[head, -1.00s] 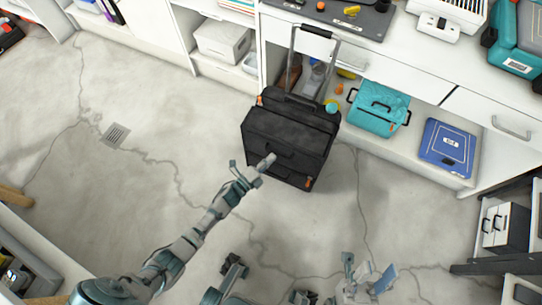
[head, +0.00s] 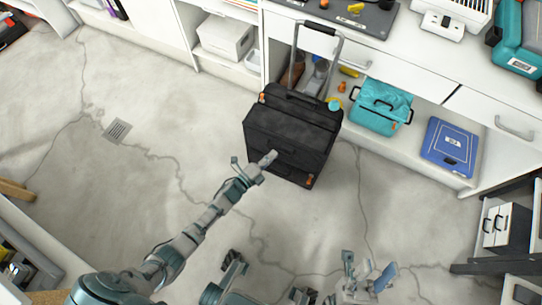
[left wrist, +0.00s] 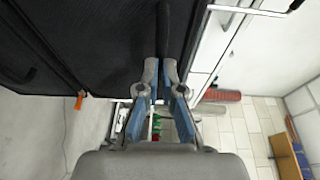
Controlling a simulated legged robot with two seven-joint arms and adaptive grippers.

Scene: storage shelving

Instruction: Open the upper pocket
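A black suitcase (head: 290,135) stands upright on the floor, its pull handle (head: 318,55) raised. Its front has pockets with dark flaps that look closed, and orange zipper pulls at the sides; one orange pull (left wrist: 79,102) shows in the left wrist view. My left gripper (head: 268,159) is at the suitcase's front face. In the left wrist view its fingertips (left wrist: 160,68) close in on both sides of a dark strap-like handle (left wrist: 164,30). The contact itself is partly hidden. My right gripper (head: 366,274) is open and empty, low in the head view, away from the suitcase.
White shelving stands behind the suitcase, with a teal bag (head: 381,107) and a blue case (head: 449,146) on its lower shelf to the right. A floor drain (head: 117,131) lies at left. The floor around the suitcase is clear.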

